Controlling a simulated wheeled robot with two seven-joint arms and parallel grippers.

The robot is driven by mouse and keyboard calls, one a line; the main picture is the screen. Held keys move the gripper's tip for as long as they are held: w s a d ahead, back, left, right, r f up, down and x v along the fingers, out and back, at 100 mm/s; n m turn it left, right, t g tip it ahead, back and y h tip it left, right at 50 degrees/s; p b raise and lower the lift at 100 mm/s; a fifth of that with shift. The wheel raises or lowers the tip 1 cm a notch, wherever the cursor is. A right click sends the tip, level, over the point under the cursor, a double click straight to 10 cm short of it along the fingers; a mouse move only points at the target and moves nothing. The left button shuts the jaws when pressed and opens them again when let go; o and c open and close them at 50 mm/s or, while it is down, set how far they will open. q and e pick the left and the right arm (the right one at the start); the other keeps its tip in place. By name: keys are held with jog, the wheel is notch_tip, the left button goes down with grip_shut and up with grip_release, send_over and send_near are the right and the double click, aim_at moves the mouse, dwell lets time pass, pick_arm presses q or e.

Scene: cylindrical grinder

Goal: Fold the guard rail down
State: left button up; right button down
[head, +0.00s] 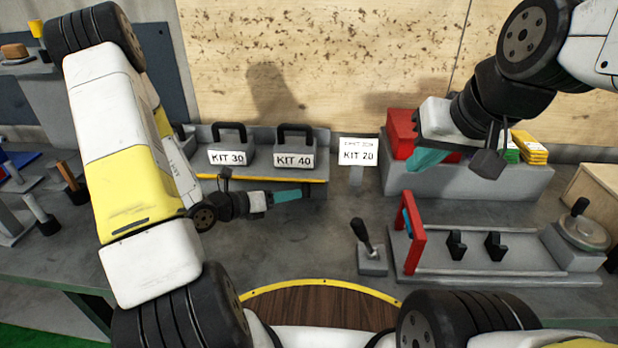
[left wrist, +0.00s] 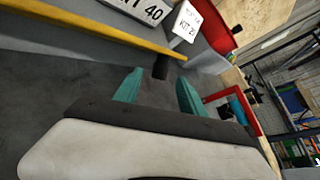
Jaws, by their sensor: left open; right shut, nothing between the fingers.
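A long yellow rail (head: 262,179) runs along the front of the grey kit rack, and looks like the guard rail. In the left wrist view the yellow rail (left wrist: 105,30) crosses the upper left, with a dark block (left wrist: 160,66) near its end. I cannot tell if the block is joined to it. My left gripper (head: 300,192) is in front of the rack near the rail's right end. In the left wrist view its teal fingers (left wrist: 158,92) are apart and empty. My right gripper (head: 424,160) is shut and empty by the red bin.
Cases KIT 30 (head: 228,150) and KIT 40 (head: 293,150) stand on the rack. A KIT 20 sign (head: 357,152) is to their right. A black-knobbed lever (head: 369,250) and a fixture with an upright red frame (head: 414,260) stand at right. The bench (head: 290,245) between is clear.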

aim_at(305, 192)
pick_arm(q)
jog(key=x, duration=0.7)
jog(key=shift+w+d, duration=0.1)
jog(key=shift+d, duration=0.05)
jog(key=shift+c, duration=0.2)
grip_shut()
